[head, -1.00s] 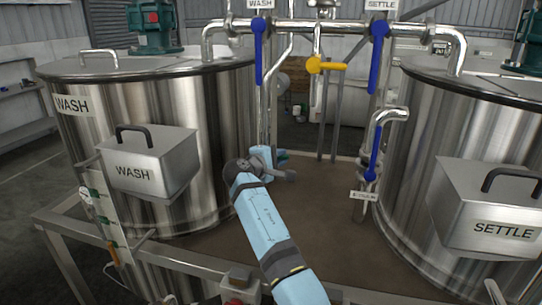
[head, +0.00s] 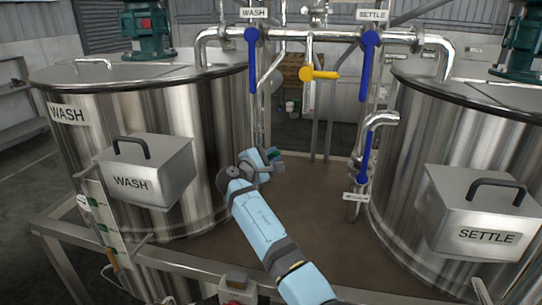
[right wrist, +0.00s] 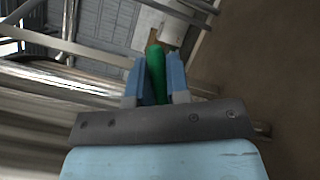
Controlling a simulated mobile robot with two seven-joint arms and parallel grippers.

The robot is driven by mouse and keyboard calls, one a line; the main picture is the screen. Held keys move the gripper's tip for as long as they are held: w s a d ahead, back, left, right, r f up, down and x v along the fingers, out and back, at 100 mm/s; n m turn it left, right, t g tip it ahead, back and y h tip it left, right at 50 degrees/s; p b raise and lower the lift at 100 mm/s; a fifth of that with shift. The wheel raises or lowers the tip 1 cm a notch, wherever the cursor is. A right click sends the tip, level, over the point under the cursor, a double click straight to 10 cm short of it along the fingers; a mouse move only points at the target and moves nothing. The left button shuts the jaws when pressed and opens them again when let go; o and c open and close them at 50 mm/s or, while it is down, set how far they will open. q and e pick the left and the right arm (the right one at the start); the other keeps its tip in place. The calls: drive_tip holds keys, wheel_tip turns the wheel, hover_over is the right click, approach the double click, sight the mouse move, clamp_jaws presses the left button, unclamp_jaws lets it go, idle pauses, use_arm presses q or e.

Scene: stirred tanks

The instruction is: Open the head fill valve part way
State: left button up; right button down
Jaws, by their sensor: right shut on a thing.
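My right gripper (head: 275,161) is between the two tanks, low beside the wash tank. In the right wrist view its two blue fingers (right wrist: 156,84) are shut on a green bar-like handle (right wrist: 155,62), whose rounded end sticks out beyond them. In the head view only a bit of green (head: 273,153) shows at the fingers. What the handle is fixed to is hidden. Blue levers hang under the WASH tag (head: 253,60) and the SETTLE tag (head: 369,65). A yellow lever (head: 320,74) lies level between them. No readable label marks the head fill valve. My left gripper is not seen.
The wash tank (head: 215,115) stands left and the settle tank (head: 400,140) right, each with a labelled box. An overhead steel pipe (head: 290,34) joins them. Another blue lever (head: 367,157) is on a low pipe at right. Brown floor (head: 310,220) between the tanks is clear.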

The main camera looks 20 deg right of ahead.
sight(270, 157)
drive_tip(key=shift+d+r, duration=0.1)
drive_tip(key=shift+r, duration=0.05)
drive_tip(key=c, duration=1.1)
unclamp_jaws()
drive_tip(key=shift+d, duration=0.1)
drive_tip(key=b+v, duration=0.1)
drive_tip(key=v, duration=0.5)
drive_tip(key=shift+s+a+b, duration=0.1)
drive_tip(key=shift+a+b, duration=0.15)
drive_tip(key=shift+b, duration=0.15)
drive_tip(key=shift+s+a, duration=0.25)
drive_tip(key=shift+a, duration=0.15)
